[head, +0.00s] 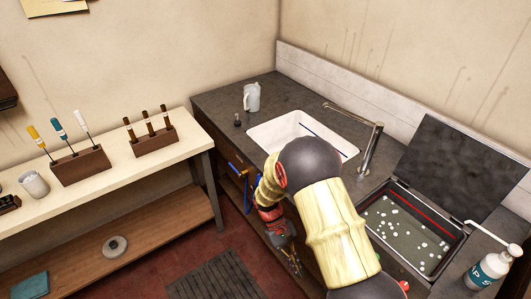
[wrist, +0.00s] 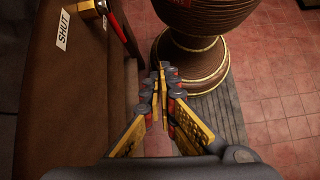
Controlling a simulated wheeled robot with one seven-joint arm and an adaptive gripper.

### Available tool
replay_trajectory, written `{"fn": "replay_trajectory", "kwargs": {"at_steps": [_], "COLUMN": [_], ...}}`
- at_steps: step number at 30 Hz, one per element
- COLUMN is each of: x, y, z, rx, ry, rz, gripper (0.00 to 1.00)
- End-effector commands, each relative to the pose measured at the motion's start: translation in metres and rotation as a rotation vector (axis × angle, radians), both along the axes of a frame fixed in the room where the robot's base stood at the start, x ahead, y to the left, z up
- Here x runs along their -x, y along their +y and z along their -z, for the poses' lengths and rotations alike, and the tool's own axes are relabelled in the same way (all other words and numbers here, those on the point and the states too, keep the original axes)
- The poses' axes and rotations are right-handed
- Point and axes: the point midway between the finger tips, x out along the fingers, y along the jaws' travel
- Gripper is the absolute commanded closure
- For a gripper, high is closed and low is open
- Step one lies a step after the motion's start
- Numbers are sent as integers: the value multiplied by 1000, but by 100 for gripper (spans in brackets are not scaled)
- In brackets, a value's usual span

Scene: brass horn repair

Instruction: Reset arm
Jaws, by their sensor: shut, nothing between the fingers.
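My gripper (head: 292,262) hangs low in front of the counter cabinet in the head view, its fingers pointing down. In the wrist view my gripper (wrist: 159,72) has its yellow and dark fingers converging at the tips, shut with nothing between them. My arm crosses the middle of the head view and hides part of the counter front and sink edge.
A dark counter (head: 222,100) holds a white sink (head: 272,133), a jug (head: 251,97), a faucet (head: 371,148), an open basin (head: 375,208) and a soap bottle (head: 488,271). A bench (head: 110,180) with tool racks stands left. A grey mat (head: 212,281) lies on the red floor.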

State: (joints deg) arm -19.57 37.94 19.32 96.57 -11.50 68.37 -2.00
Motion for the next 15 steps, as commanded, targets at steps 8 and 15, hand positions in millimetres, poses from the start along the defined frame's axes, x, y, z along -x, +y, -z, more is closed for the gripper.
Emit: {"fn": "replay_trajectory", "kwargs": {"at_steps": [8, 15], "x": [4, 19], "y": [-5, -17], "z": [-94, -165], "rx": [-116, -200], "ry": [-225, -417], "rz": [117, 208], "gripper": [100, 100]}}
